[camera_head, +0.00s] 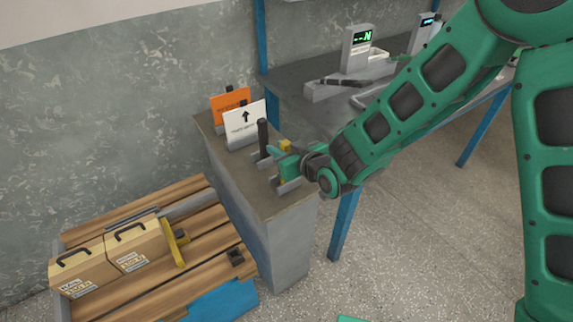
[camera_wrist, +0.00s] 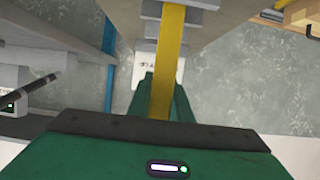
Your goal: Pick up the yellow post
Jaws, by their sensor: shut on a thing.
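The yellow post (camera_wrist: 170,45) is a flat-sided yellow bar. In the wrist view it runs between the two green fingers of my gripper (camera_wrist: 163,100), and my gripper is shut on it. Its far end meets a grey holder (camera_wrist: 183,14). In the head view my gripper (camera_head: 279,158) is at the top of the grey pedestal, and a yellow end of the post (camera_head: 285,145) shows beside it. My gripper hides most of the post there, and I cannot tell whether its lower end is still seated in the holder.
A black post (camera_head: 263,138) stands close beside my gripper on the pedestal (camera_head: 245,183). White (camera_head: 245,124) and orange (camera_head: 230,103) signs stand behind. A wooden pallet (camera_head: 205,260) with boxes (camera_head: 133,246) and a yellow bracket (camera_head: 173,243) lies lower left. A workbench (camera_head: 290,88) stands behind my arm.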

